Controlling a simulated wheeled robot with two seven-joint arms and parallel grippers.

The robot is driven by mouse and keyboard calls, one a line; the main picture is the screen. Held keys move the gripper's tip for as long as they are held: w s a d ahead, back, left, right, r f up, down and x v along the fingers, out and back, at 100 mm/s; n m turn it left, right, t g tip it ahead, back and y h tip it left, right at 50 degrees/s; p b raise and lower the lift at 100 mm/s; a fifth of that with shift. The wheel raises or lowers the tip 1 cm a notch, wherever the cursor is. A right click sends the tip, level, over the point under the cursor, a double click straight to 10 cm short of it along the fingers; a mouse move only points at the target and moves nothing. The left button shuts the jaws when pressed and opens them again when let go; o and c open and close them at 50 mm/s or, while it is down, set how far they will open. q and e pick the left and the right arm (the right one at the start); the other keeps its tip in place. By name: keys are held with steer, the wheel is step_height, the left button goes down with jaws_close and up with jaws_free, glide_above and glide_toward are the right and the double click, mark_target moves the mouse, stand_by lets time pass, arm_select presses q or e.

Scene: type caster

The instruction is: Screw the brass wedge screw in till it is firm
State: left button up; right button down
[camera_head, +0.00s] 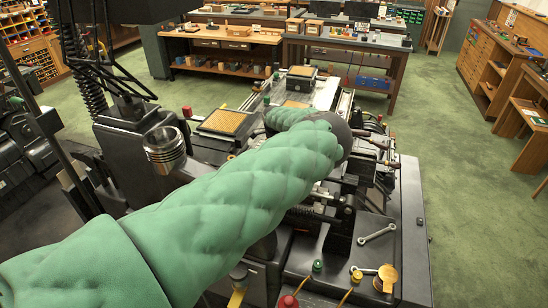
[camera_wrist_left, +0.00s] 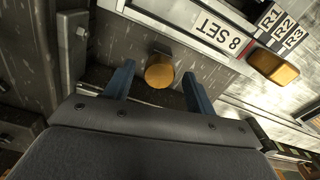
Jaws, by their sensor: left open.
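A round brass screw head (camera_wrist_left: 159,74) shows in the left wrist view, set on a small dark block beside a light metal rail. My left gripper (camera_wrist_left: 158,70) is open, with its two blue fingers on either side of the brass head. I see a gap between the head and each finger; I cannot tell the depth between them. In the head view my green-sleeved left arm reaches over the machine, and its gripper is hidden. My right gripper is not in view.
In the head view a wrench (camera_head: 377,234) and a round brass piece (camera_head: 386,278) lie on the machine's front right plate (camera_head: 345,262). Workbenches stand behind.

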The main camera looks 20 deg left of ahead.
arm_select(q)
steer(key=c, duration=1)
steer(key=shift+o, duration=0.2)
steer(key=shift+m, duration=0.3)
